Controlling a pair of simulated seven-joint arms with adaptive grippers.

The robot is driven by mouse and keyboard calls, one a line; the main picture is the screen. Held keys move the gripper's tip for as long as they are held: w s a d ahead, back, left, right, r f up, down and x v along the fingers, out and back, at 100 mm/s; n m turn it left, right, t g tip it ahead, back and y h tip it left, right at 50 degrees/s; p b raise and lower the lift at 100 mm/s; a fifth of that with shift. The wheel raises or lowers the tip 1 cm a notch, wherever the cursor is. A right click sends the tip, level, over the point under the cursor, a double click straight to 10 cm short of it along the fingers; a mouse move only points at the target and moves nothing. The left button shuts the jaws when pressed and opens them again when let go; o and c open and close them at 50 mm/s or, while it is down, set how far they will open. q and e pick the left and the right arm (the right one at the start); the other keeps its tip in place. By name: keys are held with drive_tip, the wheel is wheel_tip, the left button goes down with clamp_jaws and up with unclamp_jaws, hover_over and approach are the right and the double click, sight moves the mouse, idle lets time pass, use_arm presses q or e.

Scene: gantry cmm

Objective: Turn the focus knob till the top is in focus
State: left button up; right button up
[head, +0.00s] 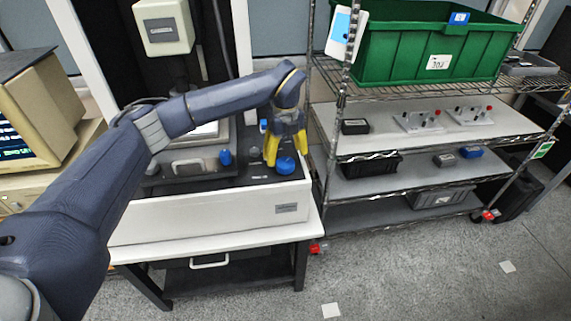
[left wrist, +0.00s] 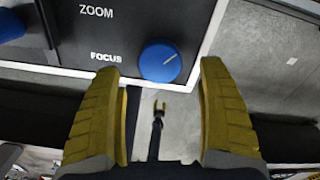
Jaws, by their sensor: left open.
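The blue focus knob (head: 286,165) sits at the right front of the machine's black top panel. My left gripper (head: 278,160) has yellow fingers and is right by the knob in the head view. In the left wrist view its two fingers (left wrist: 158,85) are spread wide, with the knob ahead of the gap and nothing held. A second blue knob (head: 225,157) is further left, and its edge (left wrist: 10,25) shows near the word ZOOM.
The white machine base (head: 215,215) stands on a table. A wire shelf (head: 430,160) to the right holds a green bin (head: 415,55), fixtures and small boxes. An old monitor (head: 45,110) is at the left. The floor at front right is clear.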

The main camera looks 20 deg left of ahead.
sight(285, 163)
use_arm(q)
drive_tip(key=shift+f, duration=2.2)
drive_tip(key=c, duration=1.3)
